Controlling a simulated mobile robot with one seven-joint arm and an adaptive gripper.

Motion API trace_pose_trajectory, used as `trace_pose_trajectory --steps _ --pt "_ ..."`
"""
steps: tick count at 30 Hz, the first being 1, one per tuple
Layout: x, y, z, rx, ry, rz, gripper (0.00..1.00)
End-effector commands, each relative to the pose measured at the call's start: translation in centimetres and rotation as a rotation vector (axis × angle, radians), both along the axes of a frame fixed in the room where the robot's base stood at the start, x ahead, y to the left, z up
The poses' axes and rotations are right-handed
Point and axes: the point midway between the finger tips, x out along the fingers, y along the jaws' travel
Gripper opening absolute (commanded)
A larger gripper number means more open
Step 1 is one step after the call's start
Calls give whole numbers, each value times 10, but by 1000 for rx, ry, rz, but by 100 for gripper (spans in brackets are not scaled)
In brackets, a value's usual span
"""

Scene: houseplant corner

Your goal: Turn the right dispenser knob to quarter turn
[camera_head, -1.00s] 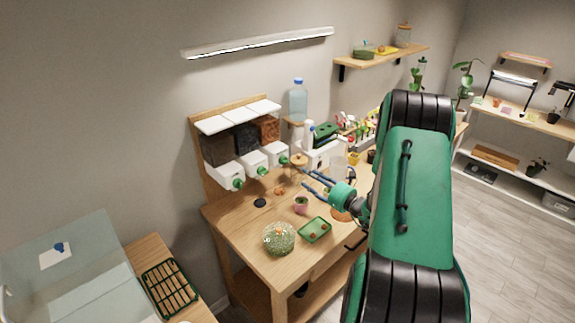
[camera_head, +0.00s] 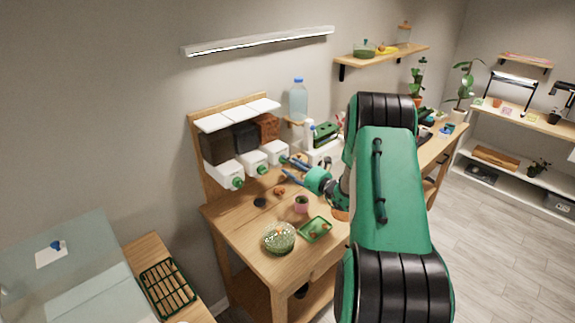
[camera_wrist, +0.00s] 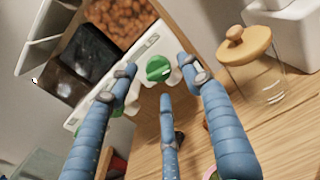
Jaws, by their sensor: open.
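The right dispenser knob (camera_wrist: 159,67) is green and round, on the white front of the rightmost dispenser (camera_head: 277,151), whose bin holds brown pellets. In the wrist view the knob lies ahead, between the spread blue fingers of my gripper (camera_wrist: 160,85); I see no finger clearly touching it. In the head view my gripper (camera_head: 289,170) is open just in front of the right dispenser, and the knob is small there. The middle knob (camera_head: 262,169) and left knob (camera_head: 237,183) are also green.
A glass jar with a wooden lid (camera_wrist: 248,52) stands close to the right of my fingers. A pink pot (camera_head: 301,204), a green tray (camera_head: 315,229) and a round patterned glass bowl (camera_head: 279,238) are on the wooden table. The table's front left is clear.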

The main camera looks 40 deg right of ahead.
Motion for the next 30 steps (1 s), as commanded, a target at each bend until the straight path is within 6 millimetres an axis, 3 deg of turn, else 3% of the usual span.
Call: trace_pose_trajectory --steps 6,17,24,30 --pt "17 1 0 -1 -1 1 49" --pt "19 0 0 -1 -1 0 49" --pt "19 0 0 0 0 0 5" --pt "19 0 -1 -12 1 0 4"
